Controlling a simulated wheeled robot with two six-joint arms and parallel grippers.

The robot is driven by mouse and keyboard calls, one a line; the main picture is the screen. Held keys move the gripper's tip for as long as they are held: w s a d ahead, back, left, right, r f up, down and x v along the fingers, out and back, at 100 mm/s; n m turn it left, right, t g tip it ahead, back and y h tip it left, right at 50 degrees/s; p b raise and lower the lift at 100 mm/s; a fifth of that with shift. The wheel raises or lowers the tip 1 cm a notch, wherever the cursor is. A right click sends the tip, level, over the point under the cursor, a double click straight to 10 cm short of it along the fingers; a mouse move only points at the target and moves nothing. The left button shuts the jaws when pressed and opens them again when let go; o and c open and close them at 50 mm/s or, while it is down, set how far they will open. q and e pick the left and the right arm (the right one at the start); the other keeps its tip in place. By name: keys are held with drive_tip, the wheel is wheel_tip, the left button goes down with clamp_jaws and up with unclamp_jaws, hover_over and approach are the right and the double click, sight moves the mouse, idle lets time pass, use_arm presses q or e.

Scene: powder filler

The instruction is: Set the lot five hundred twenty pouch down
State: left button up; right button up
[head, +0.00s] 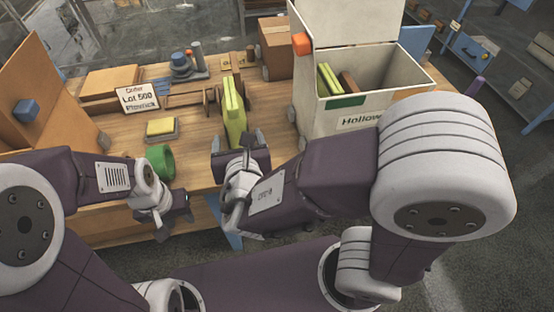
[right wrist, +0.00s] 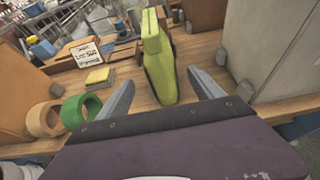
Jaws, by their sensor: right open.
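A yellow-green pouch (head: 232,112) stands upright on the wooden table, beyond my right gripper. It also shows in the right wrist view (right wrist: 160,72), between the lines of the two fingers; no lot number is legible on it. My right gripper (head: 239,140) is open, with its fingers apart on either side of the pouch's near end and not visibly closed on it. Its fingers also show in the right wrist view (right wrist: 163,85). My left gripper (head: 178,212) hangs low at the table's front edge, away from the pouch; its jaw opening is unclear.
A white bin (head: 310,115) at right holds more yellow-green pouches (head: 329,79) and a brown one. A sign (head: 138,99) reads "Lot 500". A green ring (head: 160,162) and a yellow block (head: 160,127) lie at left. A cardboard box (head: 276,48) stands behind.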

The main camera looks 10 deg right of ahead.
drive_tip(key=s+d+f+m+g+h, duration=0.2)
drive_tip(key=d+f+m+g+h, duration=0.15)
drive_tip(key=d+m, duration=0.3)
drive_tip(key=s+d+f+m+g+h, duration=0.1)
drive_tip(key=d+f+m+g+h, duration=0.15)
drive_tip(key=d+f+m, duration=0.4)
drive_tip(key=s+d+f+m+g+y, duration=0.2)
drive_tip(key=s+m+g, duration=0.1)
drive_tip(key=m, duration=0.7)
drive_tip(key=s+d+f+m+g+y, duration=0.2)
drive_tip(key=s+f+m+g+y, duration=0.1)
drive_tip(key=m, duration=0.7)
drive_tip(key=shift+s+d+g, duration=0.15)
drive_tip(key=shift+s+g, duration=0.15)
drive_tip(key=shift+s, duration=0.35)
drive_tip(key=shift+o, duration=0.3)
drive_tip(key=m, duration=0.1)
drive_tip(key=w+m+y, duration=0.1)
drive_tip(key=m, duration=0.1)
